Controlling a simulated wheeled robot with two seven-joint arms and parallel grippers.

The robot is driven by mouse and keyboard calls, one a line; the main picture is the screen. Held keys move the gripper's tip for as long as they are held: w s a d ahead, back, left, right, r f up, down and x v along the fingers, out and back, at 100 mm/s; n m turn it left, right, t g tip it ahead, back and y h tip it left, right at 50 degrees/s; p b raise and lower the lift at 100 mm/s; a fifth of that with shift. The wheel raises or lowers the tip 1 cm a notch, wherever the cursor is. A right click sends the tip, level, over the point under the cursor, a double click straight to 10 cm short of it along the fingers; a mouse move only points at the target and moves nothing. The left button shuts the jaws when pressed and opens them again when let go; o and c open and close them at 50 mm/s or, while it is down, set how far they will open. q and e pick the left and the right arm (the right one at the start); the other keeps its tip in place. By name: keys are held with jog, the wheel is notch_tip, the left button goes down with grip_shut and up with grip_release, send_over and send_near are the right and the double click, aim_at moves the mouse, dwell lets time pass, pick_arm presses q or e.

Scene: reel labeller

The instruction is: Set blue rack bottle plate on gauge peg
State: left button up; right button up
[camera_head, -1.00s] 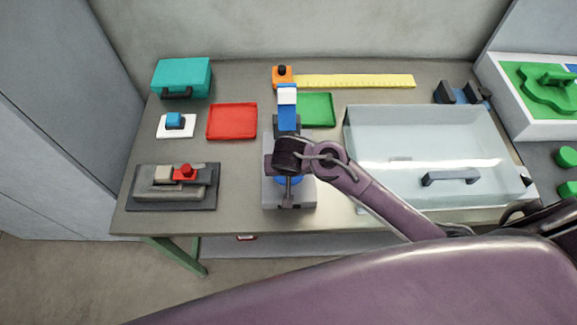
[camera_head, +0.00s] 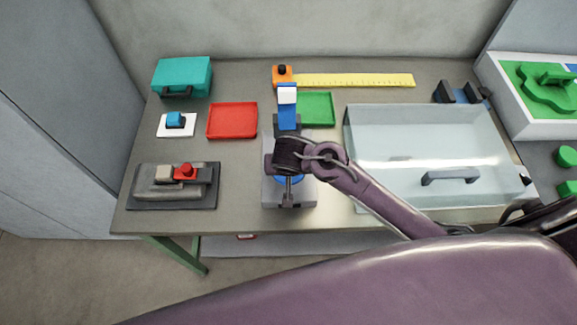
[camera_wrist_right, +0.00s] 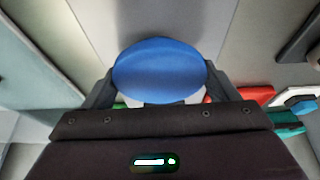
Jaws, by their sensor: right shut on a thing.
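My right gripper (camera_head: 288,182) points down over the grey block of a device with a blue upright (camera_head: 287,115) at the middle of the table. In the right wrist view the gripper (camera_wrist_right: 160,88) is shut on a round blue piece (camera_wrist_right: 160,68), which sits between both fingers and looks like the blue plate. In the head view only a sliver of blue shows around the gripper. The gauge peg cannot be made out; the gripper and wrist cover the middle of the grey block (camera_head: 302,197). My left gripper is not in view.
A clear lidded box (camera_head: 400,130) stands close on the right. A red tray (camera_head: 232,121) and green tray (camera_head: 318,109) lie behind, with a yellow ruler (camera_head: 355,80) at the back. A grey fixture with a red knob (camera_head: 186,172) stands at the left.

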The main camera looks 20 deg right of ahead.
jog(key=shift+f+b, duration=0.4)
jog(key=shift+f, duration=0.15)
jog(key=o, duration=0.7)
jog(key=shift+o, duration=0.2)
jog(key=p+v, duration=0.5)
jog(key=shift+s+r, duration=0.1)
jog(key=shift+r, duration=0.15)
jog(key=shift+p+v, duration=1.05)
jog(key=shift+v, duration=0.25)
jog(key=shift+s+r, duration=0.15)
jog(key=shift+r, duration=0.05)
jog(key=shift+s+a+r, duration=0.1)
jog(key=shift+r, duration=0.1)
jog(key=shift+v, duration=1)
